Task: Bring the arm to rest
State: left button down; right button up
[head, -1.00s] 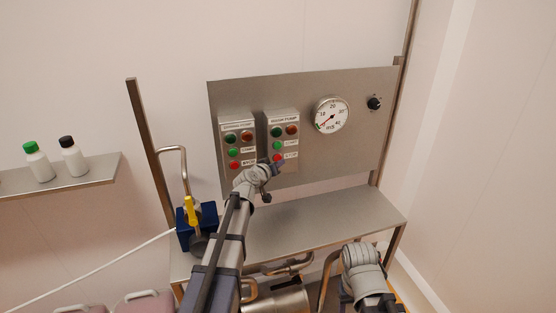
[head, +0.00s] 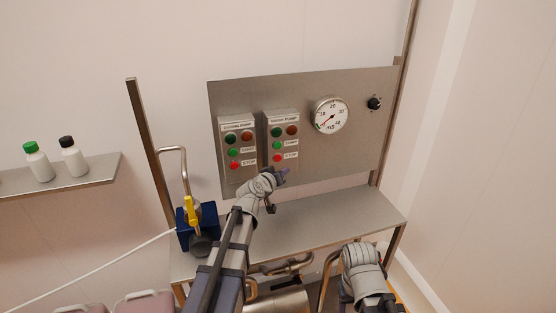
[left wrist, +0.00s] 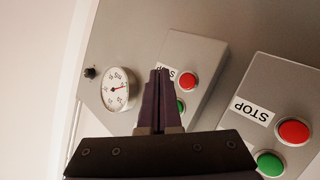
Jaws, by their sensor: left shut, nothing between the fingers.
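My left gripper (head: 284,172) is shut and empty. In the head view it is just below the right-hand pump control box (head: 283,125), in front of the steel panel. In the left wrist view its dark fingers (left wrist: 158,92) are pressed together, pointing toward the panel beside that box's red stop button (left wrist: 187,80). Whether the tips touch anything cannot be told. The left-hand pump box (head: 238,135) stands beside it with its own stop button (left wrist: 293,131). My right arm shows at the bottom right of the head view, but its fingers are not seen.
A round gauge (head: 331,115) and a black knob (head: 374,103) are on the panel's right. A steel shelf (head: 330,215) lies below. A blue block with a yellow handle (head: 190,211) is at left. Two white bottles (head: 75,158) stand on a side shelf (head: 100,172).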

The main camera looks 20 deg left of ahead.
dwell(0.3)
pick_arm(q)
jog(key=s+d+f+m+g+h+b, duration=0.1)
jog(key=s+d+f+m+g, duration=0.25)
jog(key=s+d+f, duration=0.35)
jog(key=s+d+f+m+g+h+b, duration=0.1)
jog(key=s+d+f+m+g, duration=0.1)
jog(key=s+d+f+g, duration=0.5)
jog(key=s+d+f+m+g+y, duration=0.1)
jog(key=s+f+g+y, duration=0.1)
jog(key=s, duration=0.8)
jog(key=s+d+f+m+g+y+b, duration=0.1)
jog(key=s+f+g+y, duration=0.1)
jog(key=s, duration=0.8)
jog(key=shift+d+f+y, duration=0.2)
jog(key=shift+d+y, duration=0.05)
jog(key=shift+y, duration=0.55)
